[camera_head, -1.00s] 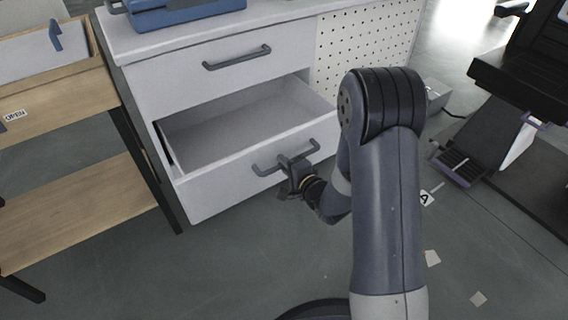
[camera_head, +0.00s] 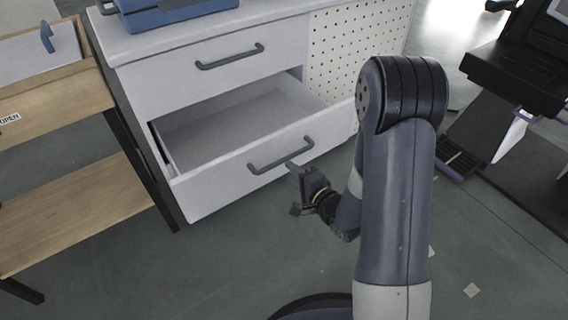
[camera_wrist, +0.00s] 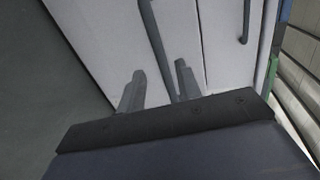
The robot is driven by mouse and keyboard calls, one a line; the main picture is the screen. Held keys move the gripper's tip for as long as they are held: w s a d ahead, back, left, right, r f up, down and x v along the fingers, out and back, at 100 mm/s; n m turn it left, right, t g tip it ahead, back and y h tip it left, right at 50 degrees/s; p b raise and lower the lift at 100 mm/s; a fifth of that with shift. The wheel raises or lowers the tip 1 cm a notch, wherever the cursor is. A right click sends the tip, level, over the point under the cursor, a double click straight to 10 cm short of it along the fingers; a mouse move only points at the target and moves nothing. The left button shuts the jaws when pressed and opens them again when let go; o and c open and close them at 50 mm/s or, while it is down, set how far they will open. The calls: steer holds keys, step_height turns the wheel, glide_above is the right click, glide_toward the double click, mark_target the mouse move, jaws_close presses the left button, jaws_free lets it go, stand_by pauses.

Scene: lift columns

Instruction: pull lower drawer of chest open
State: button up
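The white chest (camera_head: 150,105) stands ahead with its lower drawer (camera_head: 240,165) pulled well out, its empty inside visible. The drawer's grey bar handle (camera_head: 280,155) is on its front, and it also shows in the wrist view (camera_wrist: 155,35). My gripper (camera_head: 298,172) is just in front of the handle, near its right part. In the wrist view its two fingers (camera_wrist: 160,72) are spread apart, with the handle bar seen between and beyond them. The fingers do not close on it. The upper drawer (camera_head: 215,75) is shut, with its own handle (camera_head: 230,57).
A blue case (camera_head: 180,14) sits on top of the chest. A wooden shelf unit (camera_head: 75,190) stands close on the left. A perforated panel (camera_head: 355,45) is on the chest's right side. Black equipment (camera_head: 515,75) stands at the right. The floor before the drawer is clear.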

mark_target(281, 163)
steer(key=shift+v, duration=1.85)
steer(key=shift+b+x, duration=0.75)
steer(key=shift+x, duration=5)
steer(key=shift+r, duration=0.1)
